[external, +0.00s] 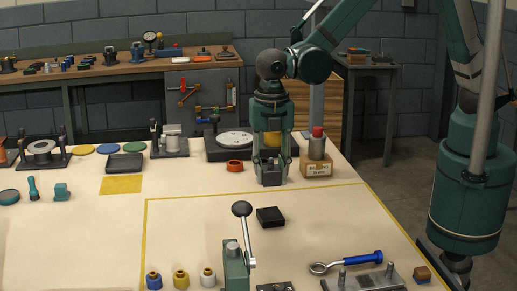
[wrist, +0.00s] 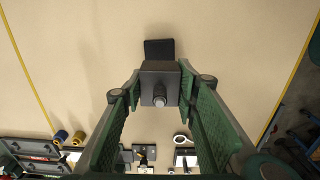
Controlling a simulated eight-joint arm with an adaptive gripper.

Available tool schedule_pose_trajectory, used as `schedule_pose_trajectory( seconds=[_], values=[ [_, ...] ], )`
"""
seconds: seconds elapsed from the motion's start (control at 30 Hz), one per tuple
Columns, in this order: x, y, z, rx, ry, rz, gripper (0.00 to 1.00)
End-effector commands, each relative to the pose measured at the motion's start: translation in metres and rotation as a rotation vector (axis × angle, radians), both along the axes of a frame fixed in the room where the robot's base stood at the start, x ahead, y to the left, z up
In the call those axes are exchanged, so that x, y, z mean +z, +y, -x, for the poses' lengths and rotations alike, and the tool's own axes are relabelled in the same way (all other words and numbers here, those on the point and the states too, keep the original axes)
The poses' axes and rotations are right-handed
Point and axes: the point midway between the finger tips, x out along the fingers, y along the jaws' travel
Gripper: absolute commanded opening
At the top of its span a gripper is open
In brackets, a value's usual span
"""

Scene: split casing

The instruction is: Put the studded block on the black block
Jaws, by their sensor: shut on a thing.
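The studded block (wrist: 160,80) is dark grey with a round stud and sits between the green fingers of my gripper (wrist: 160,72) in the wrist view. In the external view my gripper (external: 271,178) points down, shut on the studded block, which is mostly hidden by the fingers there. The black block (external: 270,216) is flat and lies on the table, nearer the camera than my gripper. In the wrist view the black block (wrist: 158,48) shows just beyond the held block, partly covered by it.
A lever clamp with a black ball (external: 242,209) stands in front of the black block. A box with a red-topped cylinder (external: 317,155) and an orange ring (external: 235,166) are near my gripper. A blue-handled eye tool (external: 347,262) lies front right.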

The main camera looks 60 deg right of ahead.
Motion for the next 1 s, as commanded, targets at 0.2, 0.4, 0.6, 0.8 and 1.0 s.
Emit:
schedule_pose_trajectory(
  seconds=[0.2,0.4,0.6,0.8,1.0],
  values=[
    [-0.023,0.000,0.000,0.000,0.000,0.000,0.00],
    [-0.046,0.000,0.000,0.000,0.000,0.000,0.00],
    [-0.056,0.000,0.000,0.000,0.000,0.000,0.00],
    [-0.056,0.000,0.000,0.000,0.000,0.000,0.00],
    [-0.058,0.000,0.000,0.000,0.000,0.000,0.00]
  ],
)
